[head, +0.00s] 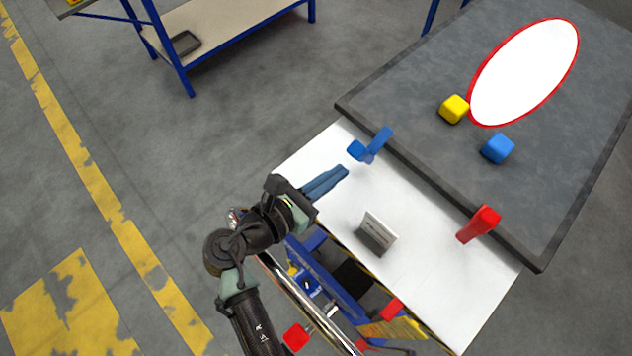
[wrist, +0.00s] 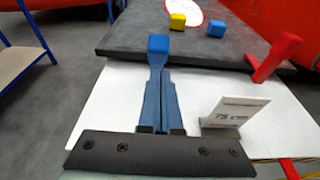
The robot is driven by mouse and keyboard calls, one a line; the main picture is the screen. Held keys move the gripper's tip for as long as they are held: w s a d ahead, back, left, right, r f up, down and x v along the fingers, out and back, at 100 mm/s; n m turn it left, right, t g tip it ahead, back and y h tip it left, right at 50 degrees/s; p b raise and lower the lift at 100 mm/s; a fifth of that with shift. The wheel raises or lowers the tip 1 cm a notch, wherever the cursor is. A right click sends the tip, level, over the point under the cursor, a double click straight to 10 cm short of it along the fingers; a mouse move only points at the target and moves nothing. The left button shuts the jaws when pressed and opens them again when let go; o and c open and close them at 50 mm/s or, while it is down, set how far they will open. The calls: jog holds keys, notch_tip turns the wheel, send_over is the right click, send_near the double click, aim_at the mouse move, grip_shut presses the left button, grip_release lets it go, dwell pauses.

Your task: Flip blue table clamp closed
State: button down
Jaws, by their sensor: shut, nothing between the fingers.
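The blue table clamp (head: 379,139) is at the edge of the dark grey tabletop, above the white surface. Its lever slants upward, and a blue block shows at its left end in the head view. In the wrist view the blue clamp (wrist: 158,46) is straight ahead of my fingertips, with its lower part partly hidden behind them. My gripper (head: 345,171) has long blue fingers, shut together and empty. It is over the white surface, pointing at the clamp with a small gap in the head view. The fingers also show in the wrist view (wrist: 160,76).
A red clamp (head: 480,223) stands farther along the tabletop edge. A small sign (head: 378,233) stands on the white surface (head: 430,270). A yellow cube (head: 454,109), a blue cube (head: 497,149) and a red-rimmed white oval (head: 525,73) are on the tabletop (head: 400,95).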

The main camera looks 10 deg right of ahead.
jog(key=shift+x, duration=1.15)
jog(key=shift+r+p, duration=0.2)
jog(key=shift+p, duration=0.2)
